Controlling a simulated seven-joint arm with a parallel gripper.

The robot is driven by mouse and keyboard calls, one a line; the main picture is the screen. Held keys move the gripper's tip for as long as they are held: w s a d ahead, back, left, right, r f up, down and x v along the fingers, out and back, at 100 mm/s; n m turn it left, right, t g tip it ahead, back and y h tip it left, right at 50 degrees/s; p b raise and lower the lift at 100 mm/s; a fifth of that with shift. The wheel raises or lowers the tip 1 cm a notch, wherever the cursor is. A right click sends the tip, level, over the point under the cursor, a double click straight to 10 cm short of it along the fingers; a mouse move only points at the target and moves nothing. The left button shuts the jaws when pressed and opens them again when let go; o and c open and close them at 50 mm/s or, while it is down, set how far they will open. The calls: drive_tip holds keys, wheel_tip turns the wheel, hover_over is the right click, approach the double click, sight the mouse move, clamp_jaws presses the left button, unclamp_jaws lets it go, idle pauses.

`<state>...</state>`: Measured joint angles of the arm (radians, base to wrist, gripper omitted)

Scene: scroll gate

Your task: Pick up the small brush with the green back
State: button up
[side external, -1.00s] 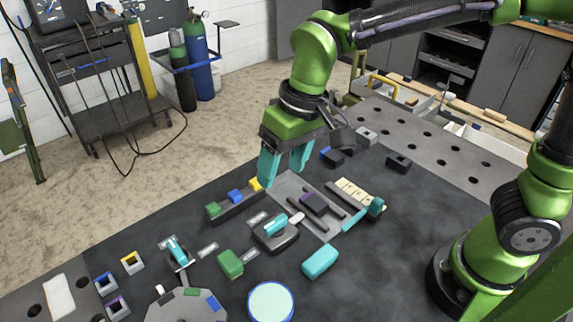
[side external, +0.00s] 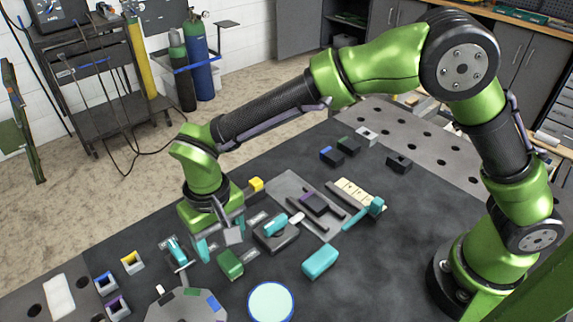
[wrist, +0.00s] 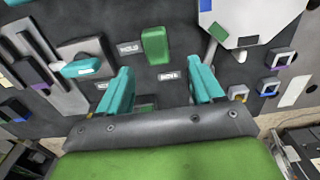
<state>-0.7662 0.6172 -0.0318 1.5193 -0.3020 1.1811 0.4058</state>
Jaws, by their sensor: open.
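My gripper (wrist: 160,82) is open and points down over the left part of the dark mat; it also shows in the side view (side external: 222,238). In the wrist view, a small green-topped piece (wrist: 146,101) lies between the fingers, partly hidden by the gripper body. It looks like the small brush with the green back, but I see no bristles. My gripper hides that spot in the side view. A larger green block (side external: 230,263) lies just in front of the gripper; it shows in the wrist view (wrist: 155,45). I cannot see contact with either.
A yellow block (side external: 256,184) is behind the gripper. A teal-topped grey tool (side external: 276,228) stands to its right, a teal block (side external: 320,261) farther right. A grey plate (side external: 186,306) lies in front. Dark blocks with blue (side external: 331,156) and green (side external: 347,146) tops are at the back.

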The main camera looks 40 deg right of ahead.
sight(229, 260)
wheel_tip(229, 260, down, 3)
drive_tip(key=shift+r, duration=0.2)
drive_tip(key=f, duration=0.5)
drive_tip(key=shift+s+d, duration=0.2)
drive_tip(key=shift+s, duration=0.15)
drive_tip(key=c, duration=1.1)
drive_tip(key=shift+o, duration=0.2)
